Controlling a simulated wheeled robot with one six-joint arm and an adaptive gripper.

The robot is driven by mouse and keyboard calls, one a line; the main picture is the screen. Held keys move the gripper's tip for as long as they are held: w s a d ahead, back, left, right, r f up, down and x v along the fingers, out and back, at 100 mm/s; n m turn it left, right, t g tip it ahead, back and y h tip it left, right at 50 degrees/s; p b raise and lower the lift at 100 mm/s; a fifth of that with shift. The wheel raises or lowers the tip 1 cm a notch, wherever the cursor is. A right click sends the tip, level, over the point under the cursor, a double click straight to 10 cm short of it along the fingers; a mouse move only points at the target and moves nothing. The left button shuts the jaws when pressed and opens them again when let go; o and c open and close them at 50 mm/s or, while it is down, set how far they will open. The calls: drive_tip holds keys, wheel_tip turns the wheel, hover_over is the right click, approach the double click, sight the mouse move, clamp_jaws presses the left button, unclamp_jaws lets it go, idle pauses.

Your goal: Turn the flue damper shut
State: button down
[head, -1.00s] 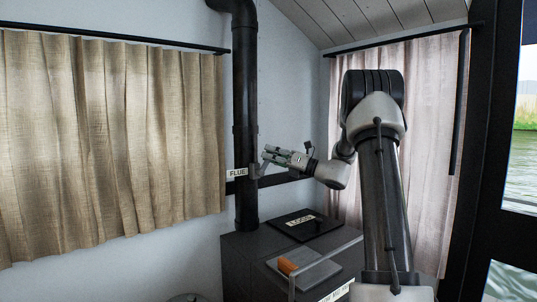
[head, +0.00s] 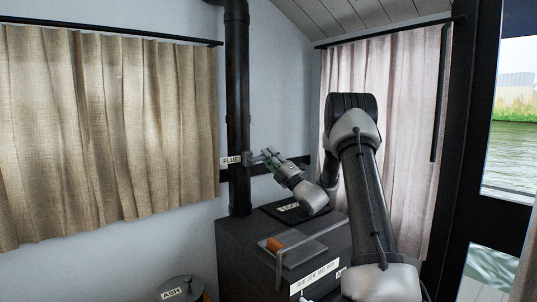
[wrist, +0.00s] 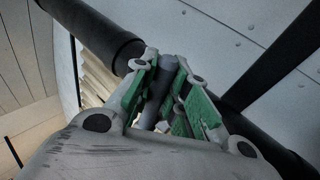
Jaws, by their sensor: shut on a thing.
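The pipe (wrist: 95,30) crosses just beyond the fingertips. The handle's joint with the pipe is mostly hidden by the fingers, and the damper plate is not visible.
The dark stove (head: 240,250) stands below with a black labelled plate, a rail and an orange-brown piece (head: 274,245) on top. A dark rail (head: 295,162) runs behind my gripper. An ash bin (head: 180,289) is at bottom left. Curtains (head: 110,130) hang on both sides.

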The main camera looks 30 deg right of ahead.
drive_tip(key=shift+f+m+h, duration=0.35)
drive_tip(key=shift+m+h, duration=0.25)
drive_tip(key=shift+m, duration=0.2)
drive_tip(key=shift+f+t, duration=0.1)
drive_tip(key=shift+t, duration=0.3)
drive_tip(key=c, duration=1.4)
unclamp_jaws()
drive_tip(key=v, duration=0.7)
drive_tip(key=shift+s+d, duration=0.15)
drive_tip(key=shift+s, duration=0.05)
